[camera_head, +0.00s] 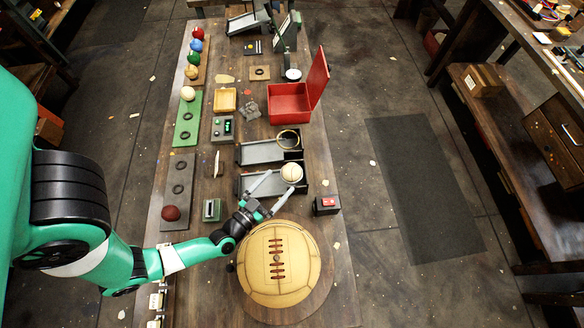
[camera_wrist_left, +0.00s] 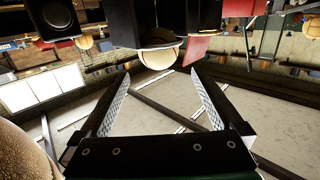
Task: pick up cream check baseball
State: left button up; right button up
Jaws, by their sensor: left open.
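A small cream ball (camera_head: 291,172), which looks like the cream check baseball, sits at the right end of a dark tray (camera_head: 262,184) on the bench. Its check pattern is too small to make out. My left gripper (camera_head: 280,181) is open, its two fingers pointing toward the ball from the near left. In the left wrist view the ball (camera_wrist_left: 159,58) shows just beyond the open fingertips (camera_wrist_left: 160,73), about midway between them, with a dark part across its upper side. The fingers look empty. My right gripper is not in view.
A large tan laced ball (camera_head: 279,264) stands close beside my left gripper. A black box with a red top (camera_head: 326,205) is to the right. A second dark tray (camera_head: 262,152) with a ring and an open red box (camera_head: 289,103) lie farther back.

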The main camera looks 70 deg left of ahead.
aim_at(292, 171)
pick_arm(q)
jog(key=shift+w+a+f, duration=0.3)
jog(key=shift+w+f, duration=0.2)
jog(key=shift+f, duration=0.25)
jog(key=shift+w+a, duration=0.1)
jog(key=shift+w, duration=0.25)
jog(key=shift+w+a+b, duration=0.15)
jog(key=shift+a+b, duration=0.05)
jog(key=shift+b, duration=0.1)
jog(key=b+x, duration=0.1)
jog(key=x, duration=0.4)
jog(key=shift+w, duration=0.1)
jog(key=c, duration=1.5)
notch_tip(292, 171, up, 18)
jog(key=p, duration=1.3)
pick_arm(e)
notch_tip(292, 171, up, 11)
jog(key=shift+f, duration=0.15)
